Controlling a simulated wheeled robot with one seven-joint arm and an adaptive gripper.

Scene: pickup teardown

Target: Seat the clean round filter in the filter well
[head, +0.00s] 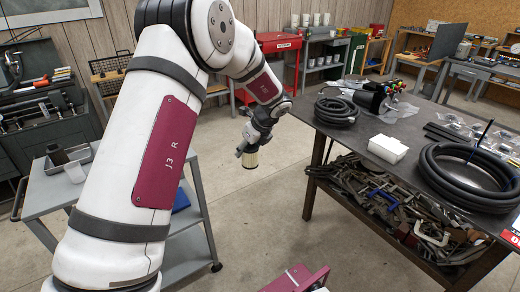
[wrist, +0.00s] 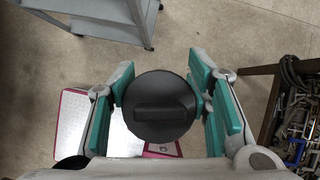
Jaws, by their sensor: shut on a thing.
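My gripper (head: 246,150) hangs over open floor between the cart and the dark table. It is shut on the round filter (head: 250,160), which shows a pale yellowish side below the fingers in the head view. In the wrist view the filter's black round top (wrist: 160,105) with a raised bar handle sits between the teal finger pads of my gripper (wrist: 166,98). The filter looks about upright and touches nothing but the fingers. I cannot make out the filter well in either view.
A dark table (head: 405,135) at right carries coiled black hoses (head: 336,110) and a white box (head: 388,148); its lower shelf is full of metal clamps and tools. A grey wheeled cart (head: 190,225) stands at left. A red cabinet (head: 278,45) and benches line the back. The middle floor is clear.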

